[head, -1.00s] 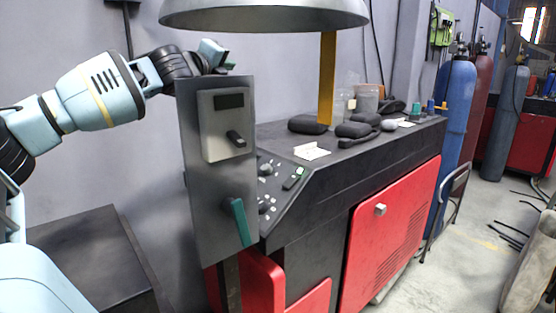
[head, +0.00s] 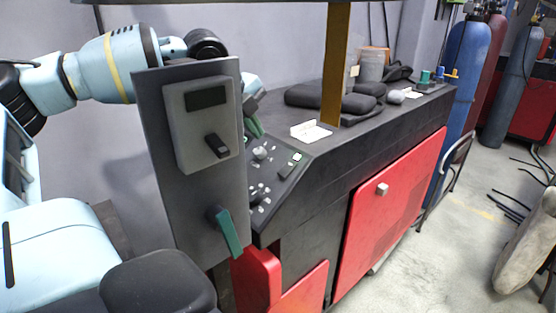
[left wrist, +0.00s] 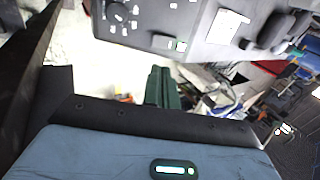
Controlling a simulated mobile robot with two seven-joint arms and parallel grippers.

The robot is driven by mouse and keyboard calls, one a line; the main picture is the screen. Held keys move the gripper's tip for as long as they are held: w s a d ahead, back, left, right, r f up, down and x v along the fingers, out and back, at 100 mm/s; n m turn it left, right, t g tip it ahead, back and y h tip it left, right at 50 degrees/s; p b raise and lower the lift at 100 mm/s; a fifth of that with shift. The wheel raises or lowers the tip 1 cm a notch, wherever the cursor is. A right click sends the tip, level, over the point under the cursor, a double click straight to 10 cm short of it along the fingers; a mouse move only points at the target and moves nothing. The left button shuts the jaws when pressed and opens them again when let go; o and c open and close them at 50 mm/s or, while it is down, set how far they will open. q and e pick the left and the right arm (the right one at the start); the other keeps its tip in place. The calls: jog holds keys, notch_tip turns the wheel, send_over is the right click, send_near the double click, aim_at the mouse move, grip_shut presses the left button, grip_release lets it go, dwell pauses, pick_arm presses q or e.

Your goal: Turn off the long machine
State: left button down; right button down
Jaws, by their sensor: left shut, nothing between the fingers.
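The long machine (head: 300,190) is black with red doors. My right gripper is out of view.
The grey plate (head: 185,215) in front bears a switch box (head: 202,120) with a black lever and a green handle (head: 228,232) below. Gas cylinders (head: 468,80) stand at right.

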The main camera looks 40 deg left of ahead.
aim_at(284, 172)
pick_arm(q)
jog(key=shift+s+d, duration=0.2)
jog(key=shift+d, duration=0.05)
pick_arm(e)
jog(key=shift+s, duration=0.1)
